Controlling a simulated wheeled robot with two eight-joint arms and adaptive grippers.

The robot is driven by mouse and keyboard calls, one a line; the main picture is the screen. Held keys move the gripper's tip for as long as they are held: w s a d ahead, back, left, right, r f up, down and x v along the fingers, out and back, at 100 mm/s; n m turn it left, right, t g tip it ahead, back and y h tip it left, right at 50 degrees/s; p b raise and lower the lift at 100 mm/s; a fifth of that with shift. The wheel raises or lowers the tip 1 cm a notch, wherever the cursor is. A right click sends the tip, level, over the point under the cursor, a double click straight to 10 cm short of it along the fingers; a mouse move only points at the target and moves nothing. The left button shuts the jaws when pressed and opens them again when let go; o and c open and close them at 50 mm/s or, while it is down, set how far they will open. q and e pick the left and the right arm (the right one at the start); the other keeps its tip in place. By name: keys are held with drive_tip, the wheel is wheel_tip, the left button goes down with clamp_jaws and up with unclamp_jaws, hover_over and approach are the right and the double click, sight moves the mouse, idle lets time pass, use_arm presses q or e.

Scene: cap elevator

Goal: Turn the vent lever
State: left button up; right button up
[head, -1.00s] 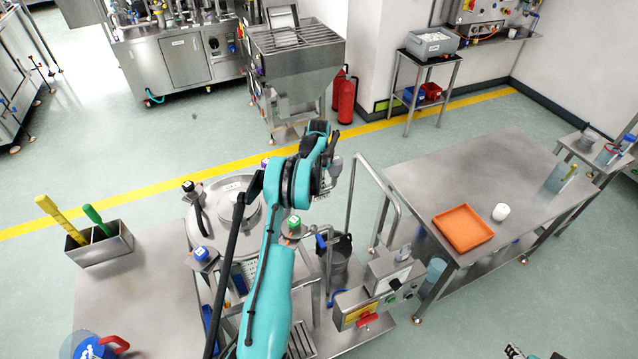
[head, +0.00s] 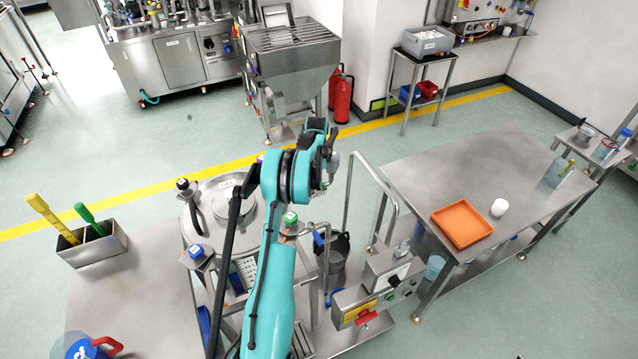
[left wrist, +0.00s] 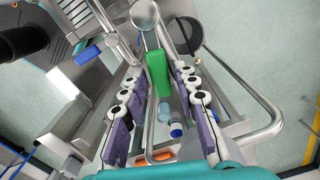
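My left gripper (left wrist: 160,82) is open in the left wrist view, with its two purple-padded fingers apart. A green handle-like piece (left wrist: 158,72), possibly the vent lever, shows between the fingertips. I cannot tell whether a finger touches it. A steel ball (left wrist: 145,13) lies just beyond it. In the head view my teal left arm reaches over the steel vessel (head: 193,230), and its gripper end (head: 328,148) is mostly hidden by the arm. No part clearly readable as the vent lever shows there. My right gripper is not clearly in view.
A bent steel rail (head: 352,185) stands close to the gripper; its tube also shows in the left wrist view (left wrist: 272,112). A control box (head: 362,305) with a red handle is below. A steel table (head: 420,180) with an orange tray (head: 462,226) stands at right.

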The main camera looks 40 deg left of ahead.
use_arm(q)
drive_tip(key=shift+r, duration=0.1)
wheel_tip(320, 180, up, 12)
idle(0.6)
